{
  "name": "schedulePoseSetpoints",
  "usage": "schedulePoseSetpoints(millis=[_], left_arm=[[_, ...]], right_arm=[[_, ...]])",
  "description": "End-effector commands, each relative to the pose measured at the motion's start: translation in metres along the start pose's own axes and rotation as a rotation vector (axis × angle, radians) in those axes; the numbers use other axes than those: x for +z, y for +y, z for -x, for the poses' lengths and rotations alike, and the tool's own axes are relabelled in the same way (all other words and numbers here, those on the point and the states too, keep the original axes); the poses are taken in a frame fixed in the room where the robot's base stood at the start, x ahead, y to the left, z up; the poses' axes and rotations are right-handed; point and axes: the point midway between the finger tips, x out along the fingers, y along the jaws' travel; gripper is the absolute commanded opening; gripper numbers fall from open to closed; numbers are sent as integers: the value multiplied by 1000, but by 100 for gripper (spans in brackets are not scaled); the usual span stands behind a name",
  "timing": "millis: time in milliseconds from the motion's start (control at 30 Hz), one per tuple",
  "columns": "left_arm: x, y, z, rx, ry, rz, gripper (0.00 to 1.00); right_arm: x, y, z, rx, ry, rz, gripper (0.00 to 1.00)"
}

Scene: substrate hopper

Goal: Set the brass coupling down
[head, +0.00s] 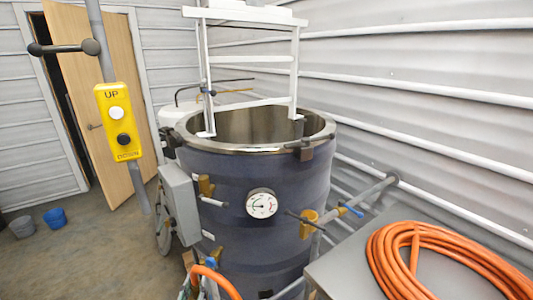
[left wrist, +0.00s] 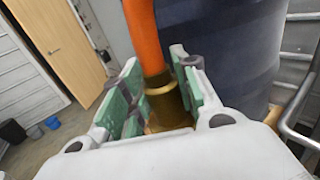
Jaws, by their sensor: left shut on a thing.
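The brass coupling (left wrist: 165,106) is on the end of an orange hose (left wrist: 146,38) in the left wrist view. My left gripper (left wrist: 158,78) is shut on it, with the green-padded fingers on both sides. The hose rises from the coupling toward the top of that view. The coupling's lower end is hidden by the gripper body. In the head view, a piece of orange hose (head: 217,281) curves at the bottom edge; the coupling cannot be made out there. My right gripper is in neither view.
A grey table (head: 335,262) at the lower right bears a coil of orange hose (head: 404,262); its near left part is bare. A large dark vat (head: 230,235) with a gauge (head: 262,204) and valves stands centre. A yellow control box (head: 118,147) hangs at left.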

Motion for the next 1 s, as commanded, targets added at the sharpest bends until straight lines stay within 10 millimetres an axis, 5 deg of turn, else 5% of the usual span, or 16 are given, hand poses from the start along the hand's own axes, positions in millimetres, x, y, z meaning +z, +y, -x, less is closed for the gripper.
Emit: schedulePoseSetpoints(millis=[1000], left_arm=[[-1, 1, 0, 0, -1, -4, 0]], right_arm=[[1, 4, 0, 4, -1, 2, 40]])
